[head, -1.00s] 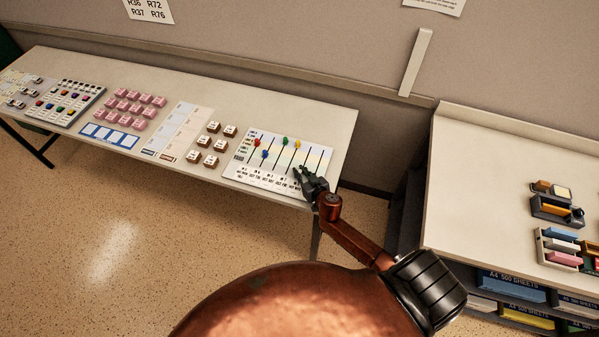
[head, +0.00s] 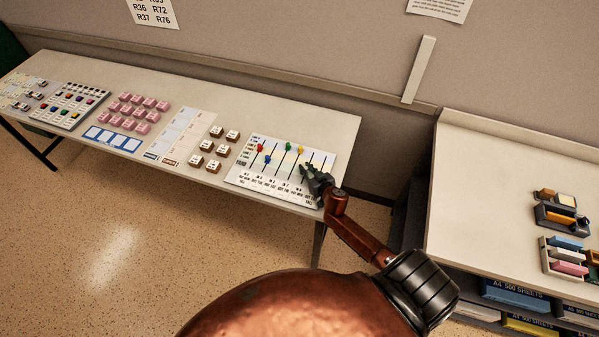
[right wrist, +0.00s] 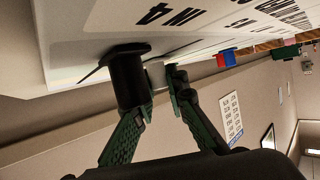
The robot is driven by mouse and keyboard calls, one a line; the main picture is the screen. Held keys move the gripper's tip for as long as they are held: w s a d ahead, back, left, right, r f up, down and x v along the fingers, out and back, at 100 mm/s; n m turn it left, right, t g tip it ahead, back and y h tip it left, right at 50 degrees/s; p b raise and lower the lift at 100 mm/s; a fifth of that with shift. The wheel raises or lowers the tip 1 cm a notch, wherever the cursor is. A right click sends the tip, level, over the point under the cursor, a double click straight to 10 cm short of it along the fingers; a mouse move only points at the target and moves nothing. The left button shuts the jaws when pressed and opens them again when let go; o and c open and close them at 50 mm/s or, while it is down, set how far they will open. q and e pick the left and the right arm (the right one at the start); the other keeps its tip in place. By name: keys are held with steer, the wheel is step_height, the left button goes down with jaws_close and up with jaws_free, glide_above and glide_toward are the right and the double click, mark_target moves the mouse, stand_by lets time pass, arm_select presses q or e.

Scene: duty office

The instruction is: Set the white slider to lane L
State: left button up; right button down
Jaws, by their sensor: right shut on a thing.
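The slider board (head: 244,170) is a white panel with dark slots, lying near the right end of the long table. The red (head: 261,147), blue (head: 267,160), green (head: 288,147) and yellow (head: 301,148) knobs stand on it. My right gripper (head: 308,173) is over the board's lower right part and hides what it holds in the head view. In the right wrist view, the white slider (right wrist: 156,74) shows as a pale block between the fingertips, which are shut on it. The lane mark beside it is unreadable. My left gripper is out of view.
Brown labelled blocks (head: 209,147), a pale sheet (head: 182,140) and pink blocks (head: 134,112) lie left of the board. A second desk (head: 485,180) stands to the right, past a gap, with trays on it. The space above the board is clear.

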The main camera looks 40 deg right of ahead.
steer(key=shift+d, duration=0.1)
steer(key=c, duration=2.3)
jaws_free()
steer(key=shift+o, duration=0.6)
steer(key=shift+s, duration=0.1)
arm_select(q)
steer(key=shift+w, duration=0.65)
arm_select(e)
steer(key=v, duration=1.2)
